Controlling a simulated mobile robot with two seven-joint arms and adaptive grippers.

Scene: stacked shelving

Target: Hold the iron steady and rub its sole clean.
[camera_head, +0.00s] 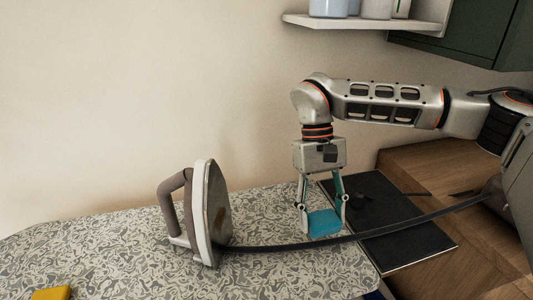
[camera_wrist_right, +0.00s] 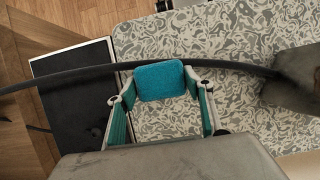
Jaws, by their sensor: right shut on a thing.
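The iron (camera_head: 209,215) stands on its heel on the patterned ironing board (camera_head: 120,255), handle to the left. Its grey sole faces right, towards my right gripper, and bears a brownish mark. In the right wrist view a grey part of the iron (camera_wrist_right: 295,85) shows at the right edge. My right gripper (camera_head: 323,208) points down, shut on a blue sponge (camera_head: 324,223), to the right of the iron and apart from it. The sponge also shows between the fingers in the right wrist view (camera_wrist_right: 160,81). My left gripper is not in view.
The iron's dark cord (camera_head: 300,247) runs right across the board, passing close to the sponge. A black panel (camera_head: 400,225) lies on the wooden surface (camera_head: 425,165) at the right. A yellow block (camera_head: 50,293) sits at the bottom left. A shelf (camera_head: 365,22) hangs above.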

